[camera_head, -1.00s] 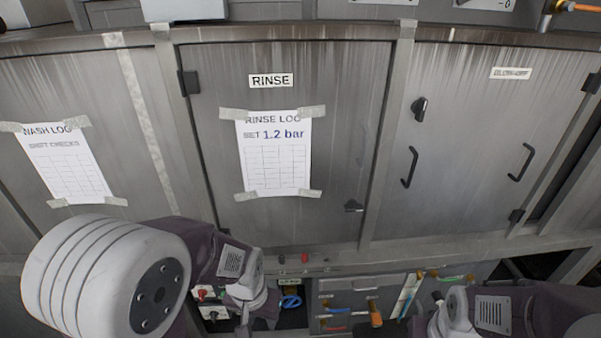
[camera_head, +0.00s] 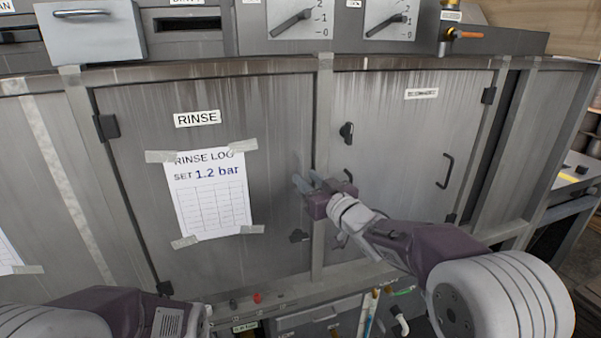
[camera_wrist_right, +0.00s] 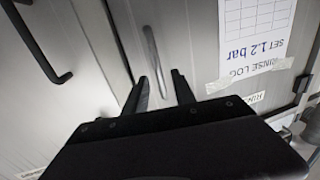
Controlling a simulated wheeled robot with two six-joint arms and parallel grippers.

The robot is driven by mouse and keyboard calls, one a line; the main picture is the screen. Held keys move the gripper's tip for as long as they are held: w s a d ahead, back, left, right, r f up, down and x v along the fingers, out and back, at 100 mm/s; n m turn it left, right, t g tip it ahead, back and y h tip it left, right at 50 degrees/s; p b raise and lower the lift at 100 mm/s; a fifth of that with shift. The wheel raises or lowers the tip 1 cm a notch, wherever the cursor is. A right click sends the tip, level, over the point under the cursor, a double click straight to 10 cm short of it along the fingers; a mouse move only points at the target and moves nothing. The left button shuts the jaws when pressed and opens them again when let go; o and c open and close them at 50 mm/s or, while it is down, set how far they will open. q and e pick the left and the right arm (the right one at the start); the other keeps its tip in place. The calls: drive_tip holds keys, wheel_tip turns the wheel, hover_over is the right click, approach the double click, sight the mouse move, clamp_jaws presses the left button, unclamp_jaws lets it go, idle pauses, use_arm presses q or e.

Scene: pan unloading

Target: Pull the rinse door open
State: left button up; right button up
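The rinse door (camera_head: 270,130) is shut, with a RINSE label and a taped log sheet on it. Its slim grey bar handle (camera_wrist_right: 153,52) shows in the right wrist view, just beyond my fingers, near the door's edge. In the head view my right gripper and the low contrast make the handle hard to see. My right gripper (camera_head: 304,184) is in front of the door's right edge. In the right wrist view its two fingers (camera_wrist_right: 160,88) are apart and empty, short of the handle. My left arm shows at the bottom left, but its gripper is out of view.
A ledge with a red button (camera_head: 257,298) runs below.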

sight(301, 173)
drive_tip(key=x, duration=0.3)
drive_tip(key=shift+w+a, duration=0.15)
drive_tip(key=shift+w, duration=0.25)
clamp_jaws()
idle(1.1)
